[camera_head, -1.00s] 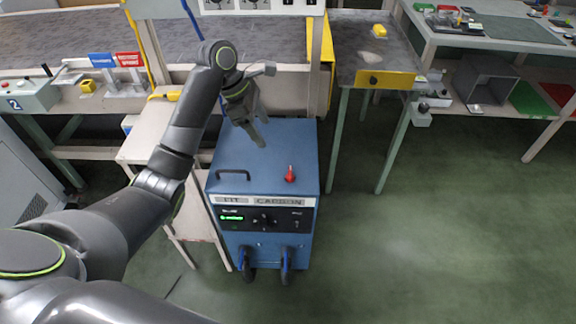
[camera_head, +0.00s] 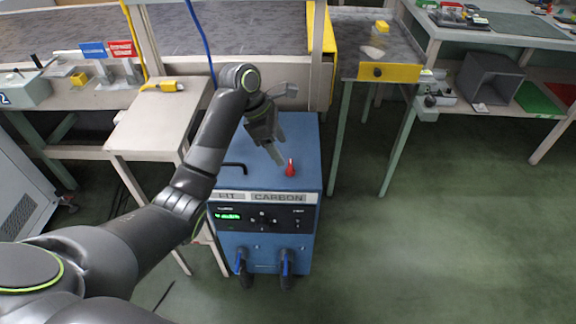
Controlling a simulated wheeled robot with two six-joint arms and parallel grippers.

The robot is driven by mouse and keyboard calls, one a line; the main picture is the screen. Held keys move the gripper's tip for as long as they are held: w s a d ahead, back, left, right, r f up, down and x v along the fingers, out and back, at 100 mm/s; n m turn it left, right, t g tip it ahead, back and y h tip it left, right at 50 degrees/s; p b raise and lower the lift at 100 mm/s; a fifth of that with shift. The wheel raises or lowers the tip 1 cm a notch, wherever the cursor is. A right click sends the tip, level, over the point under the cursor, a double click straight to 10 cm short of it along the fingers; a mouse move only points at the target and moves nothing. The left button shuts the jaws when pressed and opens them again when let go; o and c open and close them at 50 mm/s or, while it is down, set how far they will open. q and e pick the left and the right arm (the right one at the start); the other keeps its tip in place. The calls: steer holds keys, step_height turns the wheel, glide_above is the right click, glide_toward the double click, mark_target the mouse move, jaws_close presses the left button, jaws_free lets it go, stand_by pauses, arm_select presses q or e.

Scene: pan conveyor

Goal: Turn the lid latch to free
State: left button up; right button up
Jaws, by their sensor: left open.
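The blue cabinet on wheels (camera_head: 300,140) stands on the floor in the middle of the view. A small red latch (camera_head: 290,168) stands up from its top, near the front right. My left gripper (camera_head: 278,157) is over the cabinet top, fingers angled down, just behind and left of the red latch. It is open and holds nothing. I cannot tell whether a fingertip touches the latch; it looks slightly apart. My right gripper is not in view.
A black handle (camera_head: 234,167) is on the cabinet top, left of the latch, partly behind my arm. A beige side table (camera_head: 150,125) stands close on the left. A bench with a yellow front (camera_head: 388,72) is at the right. The green floor on the right is clear.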

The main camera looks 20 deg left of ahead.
mark_target(290, 165)
arm_select(q)
steer(key=x, duration=0.4)
steer(key=shift+d+f+b, duration=0.1)
steer(key=shift+f+b, duration=0.05)
steer(key=shift+b, duration=0.25)
steer(key=shift+x, duration=1)
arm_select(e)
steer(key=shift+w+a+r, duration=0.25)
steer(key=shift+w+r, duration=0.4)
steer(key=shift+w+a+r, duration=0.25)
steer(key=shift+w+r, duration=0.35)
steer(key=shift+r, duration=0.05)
arm_select(q)
steer(key=c, duration=1)
